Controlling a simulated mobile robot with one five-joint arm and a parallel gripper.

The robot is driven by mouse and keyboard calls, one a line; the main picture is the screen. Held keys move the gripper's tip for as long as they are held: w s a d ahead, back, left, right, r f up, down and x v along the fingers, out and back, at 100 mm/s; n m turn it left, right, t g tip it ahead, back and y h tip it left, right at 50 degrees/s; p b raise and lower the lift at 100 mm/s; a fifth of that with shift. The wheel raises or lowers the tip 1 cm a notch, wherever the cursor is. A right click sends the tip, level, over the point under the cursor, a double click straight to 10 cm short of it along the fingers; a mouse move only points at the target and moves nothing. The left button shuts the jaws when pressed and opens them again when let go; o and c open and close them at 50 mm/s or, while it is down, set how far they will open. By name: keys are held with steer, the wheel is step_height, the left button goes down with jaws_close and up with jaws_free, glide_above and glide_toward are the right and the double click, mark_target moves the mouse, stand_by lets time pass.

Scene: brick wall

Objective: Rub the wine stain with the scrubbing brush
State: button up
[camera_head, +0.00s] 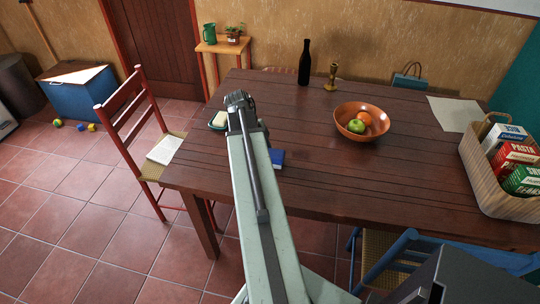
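My pale green arm reaches up over the dark wooden table (310,185), and its dark end, my gripper (238,98), is above the table's left part. The fingers are too small to tell open from shut, and nothing can be made out between them. I cannot make out a scrubbing brush or a wine stain on the table. A small whitish item in a greenish dish (218,120) lies just left of the gripper, partly hidden by it. A flat blue item (277,158) lies right of my arm, partly covered by it.
A bowl with fruit (345,117), a dark bottle (305,62), a brass candlestick (332,78), a paper sheet (455,113) and a basket of boxes (487,180) stand or lie on the table. A red chair (127,120) is at left. The table's middle is clear.

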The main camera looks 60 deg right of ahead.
step_height(320, 180, up, 6)
steer(key=p, duration=0.6)
steer(key=shift+r, duration=0.1)
step_height(320, 180, up, 3)
steer(key=p, duration=0.3)
